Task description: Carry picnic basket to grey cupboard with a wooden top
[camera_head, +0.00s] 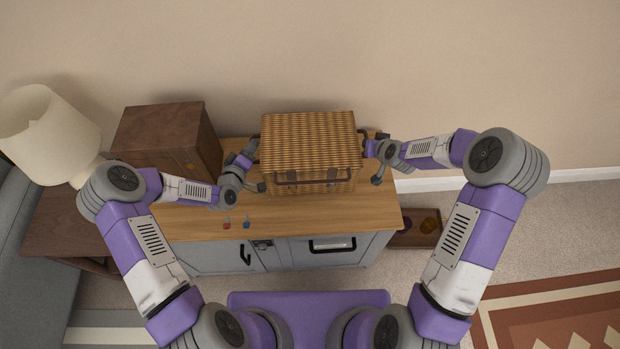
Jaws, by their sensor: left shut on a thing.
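The picnic basket (308,143) is brown wicker with a closed lid and dark straps on its front. It is upright over the wooden top of the grey cupboard (330,218), towards the back; I cannot tell whether it rests on the top or is held just above it. My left gripper (258,164) is shut on the basket's left side. My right gripper (376,160) is at the basket's right side; its finger gap is too small to read. The basket's back and the exact grip points are hidden.
A dark wooden box (165,138) stands left of the basket. Small red (227,225) and blue (246,225) items lie near the front edge. A lamp (45,135) is at the left. A low wooden tray (418,233) is on the floor at right. The wall is close behind.

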